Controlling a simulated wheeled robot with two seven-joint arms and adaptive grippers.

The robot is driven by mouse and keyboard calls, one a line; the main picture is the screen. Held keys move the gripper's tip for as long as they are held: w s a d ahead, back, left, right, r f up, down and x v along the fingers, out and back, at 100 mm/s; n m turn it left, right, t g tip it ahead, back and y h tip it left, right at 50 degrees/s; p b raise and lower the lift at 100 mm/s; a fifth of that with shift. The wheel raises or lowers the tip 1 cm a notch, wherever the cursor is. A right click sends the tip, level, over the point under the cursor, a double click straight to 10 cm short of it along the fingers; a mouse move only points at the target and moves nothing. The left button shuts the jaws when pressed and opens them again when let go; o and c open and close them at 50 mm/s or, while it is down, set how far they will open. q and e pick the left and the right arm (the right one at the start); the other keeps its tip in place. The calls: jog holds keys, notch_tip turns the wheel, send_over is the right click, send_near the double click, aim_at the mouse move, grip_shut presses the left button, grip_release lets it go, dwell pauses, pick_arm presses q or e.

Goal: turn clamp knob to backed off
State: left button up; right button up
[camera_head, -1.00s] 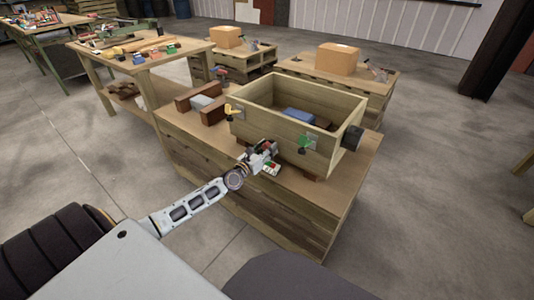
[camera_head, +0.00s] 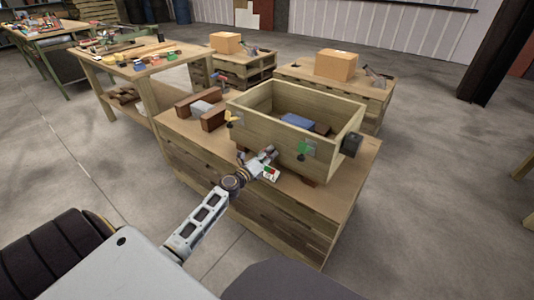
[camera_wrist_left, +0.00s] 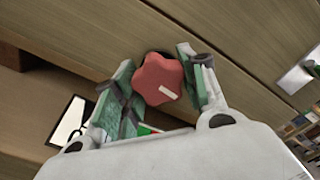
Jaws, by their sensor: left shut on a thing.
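The clamp knob (camera_wrist_left: 158,80) is red and lobed, with a white mark near its lower edge in the left wrist view. It sits against the front wooden wall of an open box (camera_head: 262,128). My left gripper (camera_wrist_left: 160,84) has its green-padded fingers on both sides of the knob, shut on it. In the head view my left gripper (camera_head: 266,157) is at the lower front of the box and hides the knob. My right gripper is not in view.
The box holds a blue block (camera_head: 297,121). A small red, green and white card (camera_head: 270,174) lies by the gripper.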

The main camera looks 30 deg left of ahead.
pick_arm(q)
jog(key=shift+r+n+p, duration=0.1)
jog(key=shift+n+p, duration=0.4)
jog(key=shift+n, duration=0.1)
jog(key=shift+n, duration=0.3)
jog(key=o, duration=1)
jog(key=shift+o, duration=0.2)
jog(key=shift+s, duration=0.2)
jog(key=s+a, duration=0.1)
jog(key=s, duration=1)
jog(key=shift+s, duration=0.25)
jog(key=shift+m, duration=0.4)
